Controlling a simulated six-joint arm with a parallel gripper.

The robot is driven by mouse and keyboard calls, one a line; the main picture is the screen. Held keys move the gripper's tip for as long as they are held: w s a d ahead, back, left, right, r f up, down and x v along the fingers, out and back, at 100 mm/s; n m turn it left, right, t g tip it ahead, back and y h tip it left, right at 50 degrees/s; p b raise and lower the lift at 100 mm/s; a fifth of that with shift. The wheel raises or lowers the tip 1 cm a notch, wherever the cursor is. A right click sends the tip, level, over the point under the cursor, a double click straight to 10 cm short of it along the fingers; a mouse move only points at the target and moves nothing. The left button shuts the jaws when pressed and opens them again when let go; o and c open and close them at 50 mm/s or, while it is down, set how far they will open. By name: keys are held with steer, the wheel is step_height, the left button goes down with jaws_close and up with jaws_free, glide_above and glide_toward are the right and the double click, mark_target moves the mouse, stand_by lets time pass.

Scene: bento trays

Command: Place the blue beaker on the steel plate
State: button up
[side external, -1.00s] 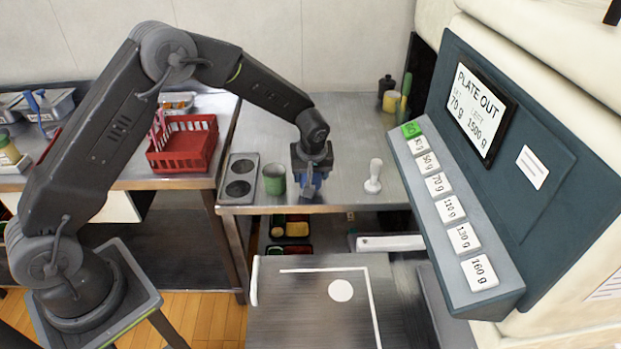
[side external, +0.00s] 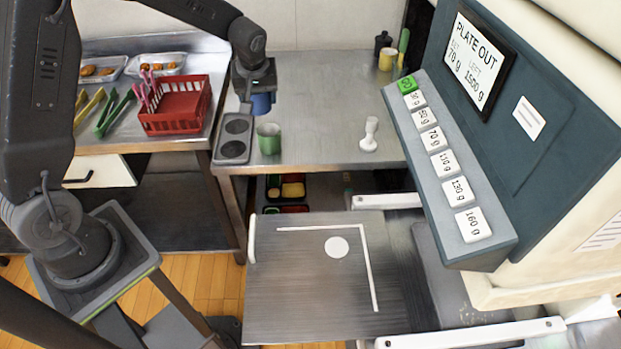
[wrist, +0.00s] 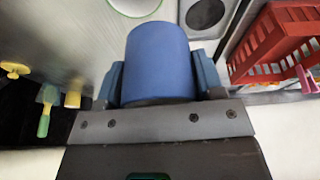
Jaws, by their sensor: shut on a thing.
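My gripper (side external: 258,99) is shut on the blue beaker (side external: 262,104). In the wrist view the beaker (wrist: 160,62) sits between my two fingers (wrist: 160,84). In the side view it appears above and behind the green beaker, apparently off the counter; its lower end is partly hard to see. A grey steel plate with two dark round spots (side external: 234,138) lies at the counter's left front, just below and left of my gripper in the picture. Part of this plate (wrist: 208,36) shows beyond the held beaker in the wrist view. Nothing stands on it.
A green beaker (side external: 269,142) stands right of the plate. A white stamp-like object (side external: 369,136) is farther right. A red basket (side external: 176,122) is on the left counter. Yellow and black containers stand at the back right. The counter's middle (side external: 320,110) is clear.

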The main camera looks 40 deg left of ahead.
steer(key=s+d+f+m+h, duration=0.1)
steer(key=d+f+m, duration=0.15)
steer(key=d, duration=0.35)
steer(key=s+d+f+m, duration=0.1)
steer(key=s+d+m, duration=0.15)
steer(key=d, duration=0.25)
steer(key=m+t+h, duration=0.1)
steer(key=m+h, duration=0.1)
steer(key=m, duration=0.3)
glide_above(341, 243)
steer(key=s, duration=0.1)
steer(key=f, duration=0.9)
steer(key=shift+a+f, duration=0.3)
steer(key=shift+f, duration=0.1)
steer(key=shift+d+f, duration=0.35)
steer(key=shift+f, duration=1.85)
steer(key=shift+f, duration=0.15)
steer(key=o, duration=0.9)
